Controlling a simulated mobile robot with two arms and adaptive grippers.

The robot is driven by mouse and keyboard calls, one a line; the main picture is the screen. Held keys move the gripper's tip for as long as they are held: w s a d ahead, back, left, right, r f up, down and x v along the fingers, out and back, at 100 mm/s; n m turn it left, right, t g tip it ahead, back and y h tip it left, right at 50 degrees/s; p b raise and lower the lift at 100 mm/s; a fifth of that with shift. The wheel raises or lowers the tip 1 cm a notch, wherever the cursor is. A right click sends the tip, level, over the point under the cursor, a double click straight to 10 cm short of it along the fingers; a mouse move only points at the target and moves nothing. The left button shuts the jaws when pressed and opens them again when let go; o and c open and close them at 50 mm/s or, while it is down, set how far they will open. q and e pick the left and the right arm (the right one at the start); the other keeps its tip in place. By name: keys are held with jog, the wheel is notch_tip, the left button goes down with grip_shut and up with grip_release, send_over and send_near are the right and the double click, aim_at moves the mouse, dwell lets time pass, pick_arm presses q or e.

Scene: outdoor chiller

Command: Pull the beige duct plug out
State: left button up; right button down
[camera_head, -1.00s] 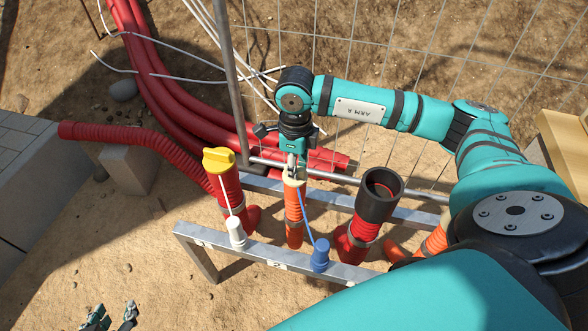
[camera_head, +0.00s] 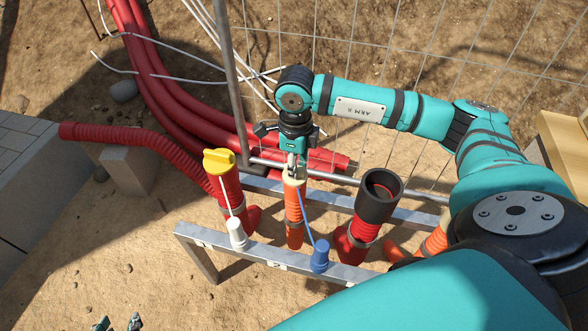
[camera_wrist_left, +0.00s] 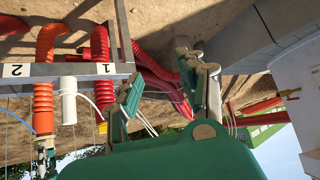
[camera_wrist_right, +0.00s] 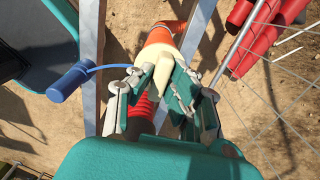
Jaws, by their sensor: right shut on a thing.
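The beige duct plug (camera_head: 294,182) is at the top end of the middle orange corrugated duct (camera_head: 294,216). My right gripper (camera_head: 294,166) comes down from above and is shut on the plug. In the right wrist view the beige plug (camera_wrist_right: 158,62) lies between the two fingers, with the orange duct (camera_wrist_right: 160,35) beyond it. I cannot tell how deep the plug sits. My left gripper (camera_head: 117,323) only shows its tips at the lower left of the head view. In the left wrist view its fingers are apart and empty.
A yellow-capped red duct (camera_head: 230,185) stands left of the plug; a red duct with a black collar (camera_head: 379,195) stands right. A wire fence (camera_head: 420,60) is behind.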

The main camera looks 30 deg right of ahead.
pick_arm(q)
jog(key=shift+s+a+f, duration=0.15)
jog(key=shift+s, duration=0.15)
pick_arm(e)
jog(key=shift+r, duration=0.2)
jog(key=shift+r+p, duration=0.55)
jog(key=shift+r, duration=0.05)
jog(key=shift+r+p, duration=0.6)
jog(key=shift+r, duration=0.25)
jog(key=shift+r+p, duration=0.95)
jog(key=shift+r, duration=0.4)
pick_arm(q)
jog(key=s+a+f+g+y, duration=0.1)
jog(key=s+a+f+g, duration=0.1)
jog(key=s+g, duration=0.3)
jog(key=s, duration=0.3)
jog(key=shift+a, duration=0.25)
pick_arm(e)
jog(key=c, duration=1.9)
grip_release()
grip_shut()
